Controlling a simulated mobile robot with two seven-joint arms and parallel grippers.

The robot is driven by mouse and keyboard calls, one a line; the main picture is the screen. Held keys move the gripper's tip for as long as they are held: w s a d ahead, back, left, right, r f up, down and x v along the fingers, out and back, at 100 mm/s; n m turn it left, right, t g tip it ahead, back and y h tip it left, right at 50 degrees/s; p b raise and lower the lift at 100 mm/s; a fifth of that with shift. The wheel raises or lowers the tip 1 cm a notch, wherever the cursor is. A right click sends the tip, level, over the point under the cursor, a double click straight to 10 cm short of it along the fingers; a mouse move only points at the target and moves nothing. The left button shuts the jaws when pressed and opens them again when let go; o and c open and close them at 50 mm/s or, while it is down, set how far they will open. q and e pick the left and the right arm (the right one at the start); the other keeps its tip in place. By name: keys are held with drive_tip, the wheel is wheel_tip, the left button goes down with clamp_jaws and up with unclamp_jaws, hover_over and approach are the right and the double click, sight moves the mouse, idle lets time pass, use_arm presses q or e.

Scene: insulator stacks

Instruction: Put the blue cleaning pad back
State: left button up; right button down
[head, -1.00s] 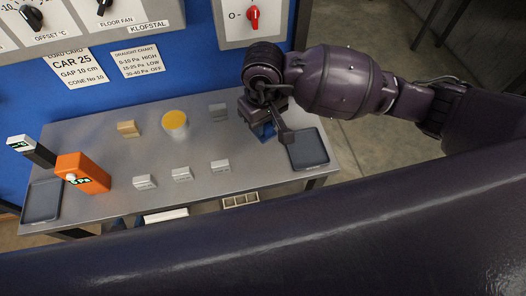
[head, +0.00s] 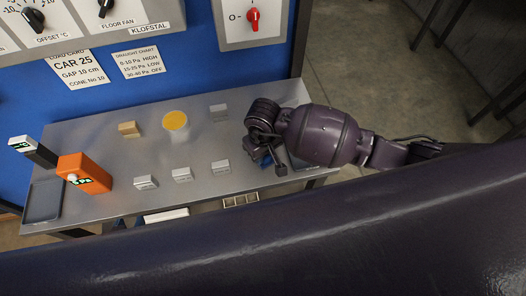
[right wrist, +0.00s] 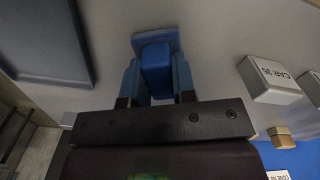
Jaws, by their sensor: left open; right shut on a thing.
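The blue cleaning pad (right wrist: 155,60) has a flat plate and a block-like handle. My right gripper (right wrist: 156,82) is shut on that handle, with a blue finger on each side. In the head view my right gripper (head: 268,158) is over the right end of the grey table (head: 215,150), and a bit of blue shows beneath it. I cannot tell whether the pad touches the table. The dark right tray (right wrist: 45,40) lies beside the pad in the right wrist view; in the head view my right arm mostly covers it. My left gripper is not in view.
Several grey labelled blocks (head: 182,175), a tan block (head: 129,128) and a yellow-topped cup (head: 175,123) stand on the table. An orange device (head: 85,173), a black handheld meter (head: 33,150) and a second dark tray (head: 42,202) are at the left. A blue panel (head: 190,70) rises behind.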

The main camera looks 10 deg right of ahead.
drive_tip(key=shift+f, duration=0.15)
drive_tip(key=c, duration=0.9)
unclamp_jaws()
drive_tip(key=shift+c, duration=0.2)
wheel_tip(320, 180, up, 12)
drive_tip(key=shift+b, duration=0.4)
